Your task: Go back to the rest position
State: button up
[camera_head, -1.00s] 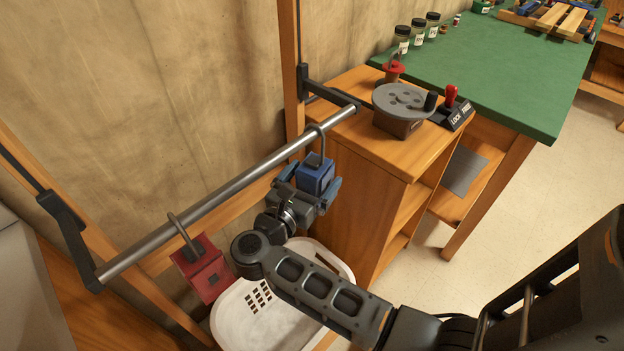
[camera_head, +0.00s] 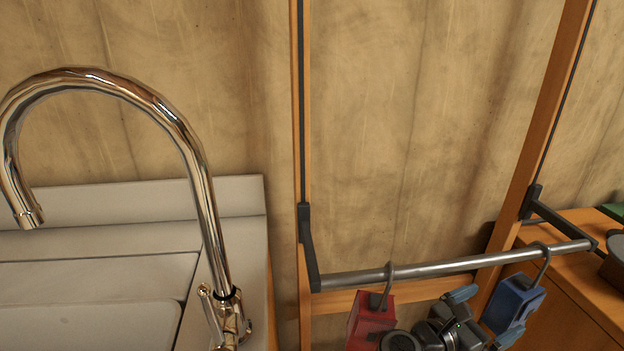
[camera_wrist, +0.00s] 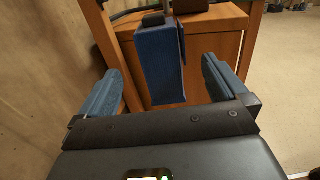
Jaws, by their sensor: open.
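My gripper (camera_head: 484,318) is at the bottom right of the head view, below the metal rail (camera_head: 440,268). It is open and empty. A blue block (camera_head: 514,300) hangs from the rail by a hook, just right of my gripper in the head view. In the wrist view the blue block (camera_wrist: 160,65) shows ahead, between and beyond the two blue-grey fingers (camera_wrist: 161,85), with a visible gap on each side. A red block (camera_head: 368,325) hangs by a hook from the rail, left of my gripper, partly hidden by my arm.
A chrome faucet (camera_head: 190,135) and pale sink (camera_head: 90,300) stand at the left. Wooden posts (camera_head: 545,110) hold the rail in front of the wall (camera_head: 400,120). A wooden cabinet (camera_head: 590,295) is at the right. The wrist view shows open floor (camera_wrist: 290,60) at the right.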

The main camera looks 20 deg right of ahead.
jog(key=shift+s+a+r+n+t, duration=0.15)
jog(key=shift+s+a+n+t, duration=0.15)
jog(key=shift+s+n, duration=0.25)
jog(key=s+a+r+m+t+y, duration=0.4)
jog(key=s+a+m+t+y, duration=0.3)
jog(key=s+a, duration=0.5)
jog(key=s+a+r+m+t+y+p, duration=0.1)
jog(key=s+a+r+m+t+y, duration=0.4)
jog(key=s+a+m+y, duration=0.6)
jog(key=s+a+t, duration=0.1)
jog(key=t, duration=0.1)
jog(key=shift+a+m+t+p, duration=0.3)
jog(key=shift+a+m+t, duration=0.05)
jog(key=shift+t, duration=0.05)
jog(key=shift+r, duration=0.1)
jog(key=shift+c, duration=0.4)
